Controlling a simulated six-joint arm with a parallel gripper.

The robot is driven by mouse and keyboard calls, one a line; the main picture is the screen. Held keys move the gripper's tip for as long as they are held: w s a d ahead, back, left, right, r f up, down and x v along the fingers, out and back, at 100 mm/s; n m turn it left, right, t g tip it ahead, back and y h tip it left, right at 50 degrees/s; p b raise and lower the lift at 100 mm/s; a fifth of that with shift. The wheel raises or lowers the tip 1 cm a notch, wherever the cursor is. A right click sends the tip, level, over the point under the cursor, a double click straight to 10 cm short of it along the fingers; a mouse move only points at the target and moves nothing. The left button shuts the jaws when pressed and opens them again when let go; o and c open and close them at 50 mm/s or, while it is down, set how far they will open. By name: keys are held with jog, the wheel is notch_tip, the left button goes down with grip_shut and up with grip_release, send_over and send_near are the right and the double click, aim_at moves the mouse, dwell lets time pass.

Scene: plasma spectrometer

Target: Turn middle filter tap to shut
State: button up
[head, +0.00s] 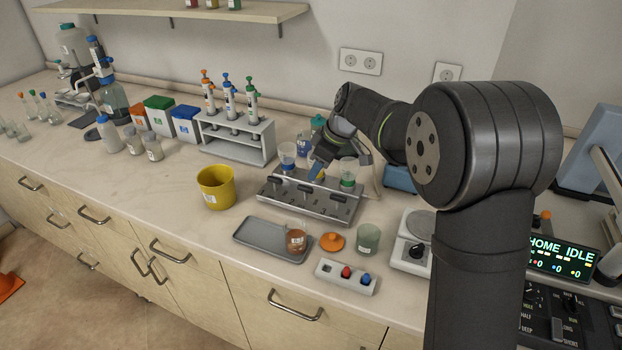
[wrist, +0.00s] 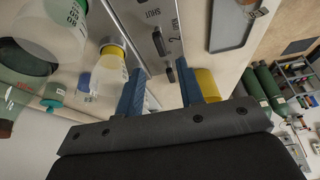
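The grey filter manifold (head: 315,209) stands on the bench, with black tap handles along its top. The middle tap (head: 306,189) is in the row below my gripper (head: 317,170). In the wrist view the manifold's panel (wrist: 141,22) shows a "SHUT" label, a "2" and a dark handle (wrist: 158,42). My gripper (wrist: 160,78) has its two blue fingers apart, with nothing seen between them. The fingertips are close to the manifold; I cannot tell whether they touch it. Cups stand behind the taps, one blue-banded (head: 287,156), one green-banded (head: 348,174).
A yellow pot (head: 215,186) stands to the left of the manifold, and a pipette rack (head: 238,140) behind it. In front are a grey tray (head: 257,238), a beaker of brown liquid (head: 296,240) and an orange lid (head: 332,242). A scale (head: 410,255) stands to the right.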

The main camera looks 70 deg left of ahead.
notch_tip(320, 180, up, 10)
send_over(306, 187)
jog(key=w+d, duration=0.5)
jog(key=shift+w+d+f, duration=0.15)
jog(key=shift+d+f, duration=0.05)
jog(key=shift+f, duration=0.1)
jog(key=x, duration=1.7)
jog(key=shift+f, duration=0.2)
jog(key=shift+f, duration=0.25)
jog(key=shift+r+n, duration=0.25)
jog(key=shift+n, duration=0.25)
jog(key=a+v, duration=0.1)
jog(key=v, duration=1.7)
jog(key=s+a+f+n+t+h, duration=0.1)
jog(key=f+n+t, duration=0.1)
jog(key=f, duration=0.2)
jog(key=s+a+f+n+t+h, duration=0.1)
jog(key=s+f+n+t, duration=0.1)
jog(key=f, duration=0.3)
jog(key=s+a+f+n+t+h, duration=0.1)
jog(key=s+f+n+t, duration=0.1)
jog(key=f, duration=0.3)
jog(key=shift+a+n, duration=0.35)
jog(key=shift+n, duration=0.05)
jog(key=shift+s+a+f+n+t, duration=0.25)
jog(key=shift+s+f+n+t, duration=0.15)
jog(key=shift+f+n, duration=0.15)
